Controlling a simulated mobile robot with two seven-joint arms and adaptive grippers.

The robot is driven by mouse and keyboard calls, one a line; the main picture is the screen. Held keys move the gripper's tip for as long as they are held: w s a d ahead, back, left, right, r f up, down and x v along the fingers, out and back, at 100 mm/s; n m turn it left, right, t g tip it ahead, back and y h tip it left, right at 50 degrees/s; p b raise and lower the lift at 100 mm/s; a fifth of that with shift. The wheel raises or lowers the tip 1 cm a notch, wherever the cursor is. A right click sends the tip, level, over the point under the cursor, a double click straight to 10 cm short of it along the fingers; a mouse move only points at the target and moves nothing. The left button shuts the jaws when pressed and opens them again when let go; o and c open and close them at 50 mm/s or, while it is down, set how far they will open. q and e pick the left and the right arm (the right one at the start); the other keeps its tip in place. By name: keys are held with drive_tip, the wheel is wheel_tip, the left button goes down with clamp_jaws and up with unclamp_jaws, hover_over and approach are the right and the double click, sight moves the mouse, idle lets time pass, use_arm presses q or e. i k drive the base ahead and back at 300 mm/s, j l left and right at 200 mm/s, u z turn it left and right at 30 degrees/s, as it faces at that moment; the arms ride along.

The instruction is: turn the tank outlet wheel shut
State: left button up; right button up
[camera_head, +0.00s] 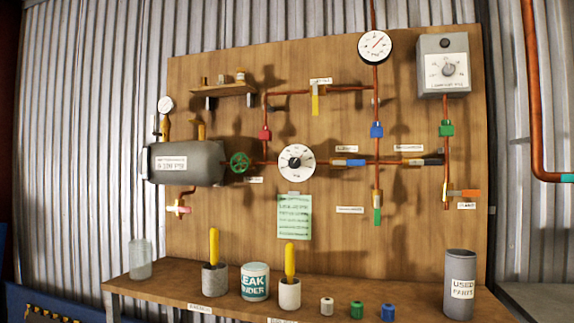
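The tank (186,163) is a grey horizontal cylinder with a label, mounted at the left of the wooden board. The tank outlet wheel (240,163) is a green handwheel at the tank's right end, on the copper pipe. Its turned position cannot be told from here. Neither of my grippers shows in the head view, and nothing touches the wheel.
The bench (340,292) along the bottom holds brush pots, a leak finder tub (255,282), small fittings and a used parts bin (460,285). The space before the wheel looks clear.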

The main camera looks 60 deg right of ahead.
sight(233, 158)
drive_tip(key=l+z, duration=0.15)
drive_tip(key=z, duration=1.4)
drive_tip(key=k+j+z, duration=0.1)
drive_tip(key=z, duration=0.15)
drive_tip(key=j, duration=0.1)
